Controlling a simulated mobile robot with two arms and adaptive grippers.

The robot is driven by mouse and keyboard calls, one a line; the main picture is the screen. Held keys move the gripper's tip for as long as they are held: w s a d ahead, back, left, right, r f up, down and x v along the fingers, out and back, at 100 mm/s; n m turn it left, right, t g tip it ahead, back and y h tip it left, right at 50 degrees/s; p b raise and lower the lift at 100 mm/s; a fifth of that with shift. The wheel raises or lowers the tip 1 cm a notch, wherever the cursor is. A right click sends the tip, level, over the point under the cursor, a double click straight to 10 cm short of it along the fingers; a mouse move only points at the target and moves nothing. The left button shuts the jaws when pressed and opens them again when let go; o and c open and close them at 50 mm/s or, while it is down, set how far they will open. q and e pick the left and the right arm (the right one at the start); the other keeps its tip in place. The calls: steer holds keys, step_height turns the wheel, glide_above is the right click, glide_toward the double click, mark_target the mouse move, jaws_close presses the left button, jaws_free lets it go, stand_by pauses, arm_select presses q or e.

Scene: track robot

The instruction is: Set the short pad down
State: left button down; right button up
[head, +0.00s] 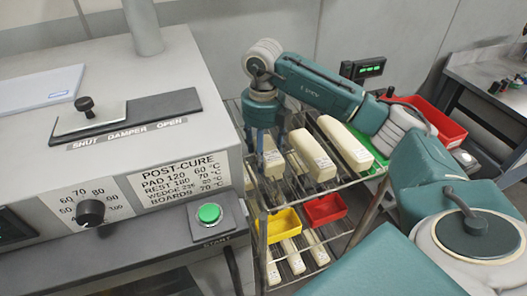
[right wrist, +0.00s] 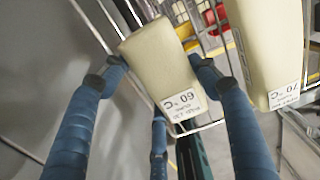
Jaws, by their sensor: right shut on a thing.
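A cream pad with a white label (head: 273,160) is at the left end of the rack's upper shelf. My right gripper (head: 268,132) points down from above and is shut on this pad. In the right wrist view the pad (right wrist: 165,65) sits between the two blue fingers, and its label reads 60 upside down. I cannot tell whether its underside touches the shelf wires. A second cream pad (head: 312,155) lies just to its right, apart from it. It also shows in the right wrist view (right wrist: 265,45). My left gripper is not in view.
Yellow (head: 283,226) and red (head: 325,208) bins and several pale pieces are on the lower shelf. A grey oven (head: 175,150) with a post-cure sign stands close on the left.

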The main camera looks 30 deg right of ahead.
steer(key=shift+f, duration=0.3)
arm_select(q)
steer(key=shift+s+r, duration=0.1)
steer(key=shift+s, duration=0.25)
arm_select(e)
steer(key=shift+f, duration=0.1)
steer(key=o, duration=1.1)
steer(key=shift+o, duration=0.2)
